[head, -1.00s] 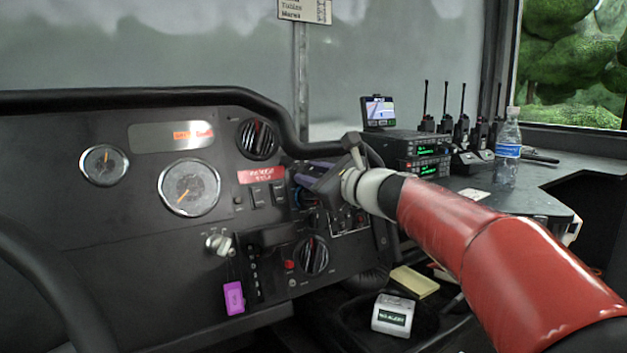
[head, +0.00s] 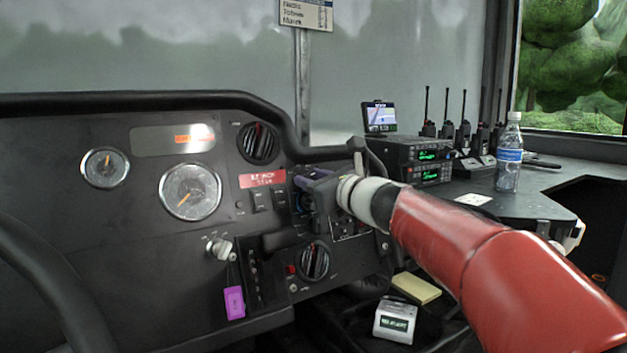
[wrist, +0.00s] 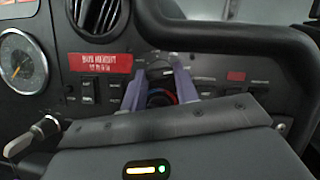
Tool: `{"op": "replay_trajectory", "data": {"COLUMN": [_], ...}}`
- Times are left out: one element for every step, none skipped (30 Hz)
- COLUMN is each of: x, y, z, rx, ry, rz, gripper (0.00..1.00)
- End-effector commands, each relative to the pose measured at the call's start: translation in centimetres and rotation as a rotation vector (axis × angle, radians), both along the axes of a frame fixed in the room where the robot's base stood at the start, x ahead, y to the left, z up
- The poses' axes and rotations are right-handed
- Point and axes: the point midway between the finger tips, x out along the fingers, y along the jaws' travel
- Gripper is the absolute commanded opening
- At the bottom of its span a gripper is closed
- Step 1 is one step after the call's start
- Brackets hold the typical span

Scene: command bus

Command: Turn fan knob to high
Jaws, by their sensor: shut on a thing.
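My gripper (head: 299,182) is at the dash panel, right of the rocker switches. In the wrist view, its two purple fingers (wrist: 159,68) reach forward and close on a small dark knob (wrist: 159,73), which I take for the fan knob. Its pointer and the small labels around it are too small to read. A second round knob with a red and blue ring (wrist: 161,98) sits just below, between the fingers and partly hidden by my gripper body. In the head view, my gripper and wrist hide most of the held knob.
A key with a purple tag (head: 234,302) hangs at lower left. A dark rail (head: 330,153) curves above my wrist. Radios (head: 425,173) and a water bottle (head: 509,155) stand at right.

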Motion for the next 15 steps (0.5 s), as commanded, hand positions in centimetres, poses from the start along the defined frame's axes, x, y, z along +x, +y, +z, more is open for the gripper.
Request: {"op": "replay_trajectory", "data": {"x": [0.05, 0.04, 0.04, 0.04, 0.04, 0.03, 0.03, 0.03, 0.03, 0.02, 0.02, 0.02, -0.01, -0.06, -0.2], "y": [-0.03, -0.03, -0.03, -0.02, -0.02, -0.02, -0.02, -0.01, -0.01, -0.01, -0.01, 0.0, -0.01, -0.07, -0.19], "z": [-0.22, -0.21, -0.2, -0.18, -0.17, -0.15, -0.14, -0.12, -0.11, -0.1, -0.09, -0.07, -0.06, -0.06, -0.05], "rx": [0.0, 0.0, 0.0, 0.0, 0.0, 0.0, 0.0, 0.0, 0.0, 0.0, 0.0, 0.0, 0.0, -0.001, -0.001], "ry": [0.004, 0.004, 0.004, 0.004, 0.003, 0.003, 0.002, 0.002, 0.002, 0.002, 0.002, 0.002, 0.001, 0.001, 0.001], "rz": [-0.001, -0.001, -0.001, -0.001, 0.0, 0.0, 0.0, 0.0, 0.001, 0.001, 0.001, 0.001, 0.0, 0.0, 0.0], "gripper": [0.33, 0.36, 0.42, 0.46, 0.5, 0.52, 0.52, 0.52, 0.52, 0.52, 0.52, 0.52, 0.52, 0.52, 0.52]}}
